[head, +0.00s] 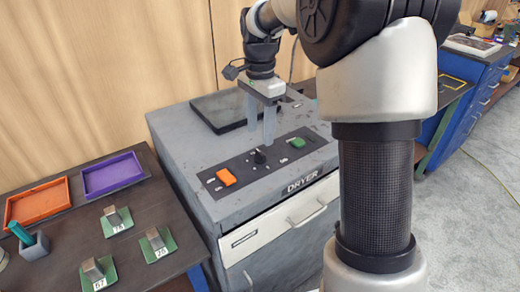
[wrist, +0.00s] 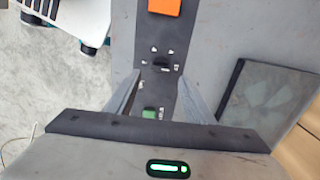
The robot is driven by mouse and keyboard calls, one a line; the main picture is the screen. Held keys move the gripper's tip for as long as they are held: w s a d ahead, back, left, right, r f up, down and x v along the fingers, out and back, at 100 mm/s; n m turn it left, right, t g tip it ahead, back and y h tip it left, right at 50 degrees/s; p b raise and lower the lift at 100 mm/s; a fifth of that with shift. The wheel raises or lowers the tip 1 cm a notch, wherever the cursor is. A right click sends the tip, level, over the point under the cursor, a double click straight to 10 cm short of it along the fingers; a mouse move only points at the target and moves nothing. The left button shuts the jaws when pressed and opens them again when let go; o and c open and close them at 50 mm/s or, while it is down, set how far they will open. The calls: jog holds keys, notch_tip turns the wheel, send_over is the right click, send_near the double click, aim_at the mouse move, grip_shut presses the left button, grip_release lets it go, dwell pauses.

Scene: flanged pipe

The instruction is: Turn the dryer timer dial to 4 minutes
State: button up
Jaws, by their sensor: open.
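The dryer (head: 190,150) is a grey cabinet with a dark control strip on its sloped top. The black timer dial (head: 260,157) sits mid-strip between an orange button (head: 226,177) and a green button (head: 297,142). In the wrist view the dial (wrist: 161,65) is ringed by small white marks, too small to read. My gripper (head: 261,133) is open and points down above the strip. In the wrist view its fingers (wrist: 160,82) spread on either side of the strip, and the dial shows just beyond the tips. I cannot tell the exact dial setting.
A dark glass lid (head: 222,108) lies on the dryer top behind the strip. A bench at left holds an orange tray (head: 38,203), a purple tray (head: 112,174) and several green plates with metal blocks. A drawer front (head: 280,220) is below the strip.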

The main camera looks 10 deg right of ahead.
aim_at(260, 152)
notch_tip(260, 152, down, 7)
jog(key=shift+r+b, duration=0.2)
jog(key=shift+b, duration=0.1)
jog(key=c, duration=1)
